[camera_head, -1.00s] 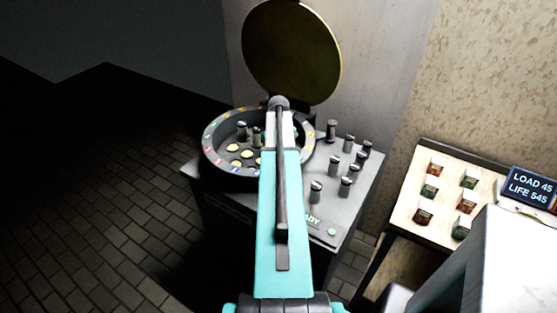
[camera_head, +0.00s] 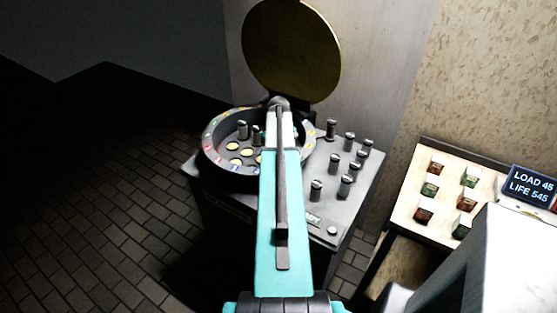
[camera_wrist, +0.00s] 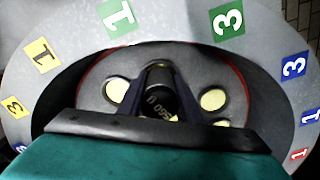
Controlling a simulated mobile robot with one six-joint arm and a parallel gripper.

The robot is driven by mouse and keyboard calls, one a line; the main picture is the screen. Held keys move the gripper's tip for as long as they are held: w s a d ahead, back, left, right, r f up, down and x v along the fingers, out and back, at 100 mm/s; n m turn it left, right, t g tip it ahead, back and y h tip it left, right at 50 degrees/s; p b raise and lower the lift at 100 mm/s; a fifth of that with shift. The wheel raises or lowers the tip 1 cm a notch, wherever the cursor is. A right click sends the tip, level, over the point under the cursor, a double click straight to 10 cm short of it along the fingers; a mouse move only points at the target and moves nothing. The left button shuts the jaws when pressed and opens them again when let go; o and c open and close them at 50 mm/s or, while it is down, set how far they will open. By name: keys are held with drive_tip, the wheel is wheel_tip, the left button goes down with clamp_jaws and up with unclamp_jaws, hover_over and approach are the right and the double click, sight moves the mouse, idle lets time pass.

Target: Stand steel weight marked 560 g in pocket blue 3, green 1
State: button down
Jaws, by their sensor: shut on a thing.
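In the wrist view, a dark steel weight (camera_wrist: 160,92) with "560 G" on its top stands between the fingers of my gripper (camera_wrist: 157,116), which is shut on it. The weight is over or in the round drum; its lower end is hidden, so I cannot tell whether it is in a pocket. The drum's rim (camera_wrist: 170,30) carries a green 1 (camera_wrist: 118,18), a green 3 (camera_wrist: 226,21) and a blue 3 (camera_wrist: 293,66). Pale round pockets (camera_wrist: 213,99) show beside the weight. In the head view, my arm hides the gripper and part of the drum (camera_head: 212,160).
Two weights (camera_head: 242,130) stand inside the drum at its left. Several more weights (camera_head: 316,190) stand on the grey top right of my arm. A round lid (camera_head: 291,50) stands raised behind. A side table (camera_head: 405,210) holds small blocks and a display.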

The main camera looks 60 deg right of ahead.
drive_tip(key=c, duration=1.2)
unclamp_jaws()
drive_tip(key=shift+f, duration=0.1)
drive_tip(key=shift+a, duration=0.1)
drive_tip(key=shift+r+b, duration=1.45)
drive_tip(key=shift+r, duration=5.55)
drive_tip(key=shift+r, duration=0.1)
